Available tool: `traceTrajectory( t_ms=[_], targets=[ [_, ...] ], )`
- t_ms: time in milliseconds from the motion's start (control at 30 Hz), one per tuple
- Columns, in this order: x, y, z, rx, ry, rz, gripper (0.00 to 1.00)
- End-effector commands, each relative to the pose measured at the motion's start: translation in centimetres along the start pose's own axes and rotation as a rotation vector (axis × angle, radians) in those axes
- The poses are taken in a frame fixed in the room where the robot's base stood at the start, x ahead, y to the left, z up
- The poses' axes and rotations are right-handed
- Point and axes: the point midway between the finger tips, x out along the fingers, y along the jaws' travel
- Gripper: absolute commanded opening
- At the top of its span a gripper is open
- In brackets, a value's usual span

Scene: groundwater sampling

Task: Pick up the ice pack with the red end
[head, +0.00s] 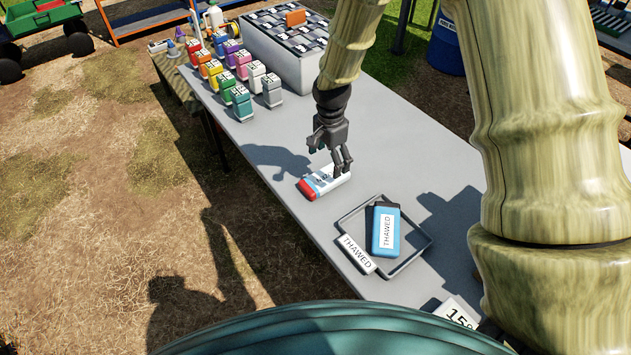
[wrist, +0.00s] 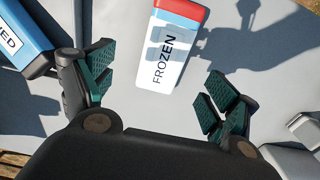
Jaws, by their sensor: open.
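The ice pack with the red end (head: 325,182) lies flat on the grey table, its red end toward the lower left in the head view. In the wrist view this pack (wrist: 169,52) is white with a "FROZEN" label, its red end at the top edge. My gripper (head: 343,170) is over the pack's white end in the head view. In the wrist view my gripper (wrist: 157,92) is open, with the pack ahead of the gap between its fingers and nothing held. Part of the pack's white end is hidden behind the fingers in the head view.
A tray (head: 428,243) labelled "THAWED" holds a blue pack (head: 386,232), close to the right of the red-ended pack. Several coloured bottles (head: 241,103) and a white cooler box (head: 278,57) stand farther back. Bare table (head: 262,137) lies left of the pack.

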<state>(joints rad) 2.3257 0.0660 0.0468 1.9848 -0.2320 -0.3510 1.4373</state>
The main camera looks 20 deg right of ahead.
Motion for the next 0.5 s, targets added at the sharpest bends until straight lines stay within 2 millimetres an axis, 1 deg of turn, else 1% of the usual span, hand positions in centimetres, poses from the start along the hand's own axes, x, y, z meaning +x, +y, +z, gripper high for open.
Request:
traceTrajectory(
  t_ms=[33, 200, 433, 500],
  targets=[
    [0.6, 0.0, 0.0, 0.0, -0.001, 0.002, 0.88],
    [2.1, -0.1, 0.2, -0.003, 0.0, 0.001, 0.88],
    [2.9, -0.2, 0.3, -0.005, 0.0, 0.0, 0.88],
    [3.4, -0.3, 0.3, -0.006, 0.0, 0.001, 0.88]
  ],
)
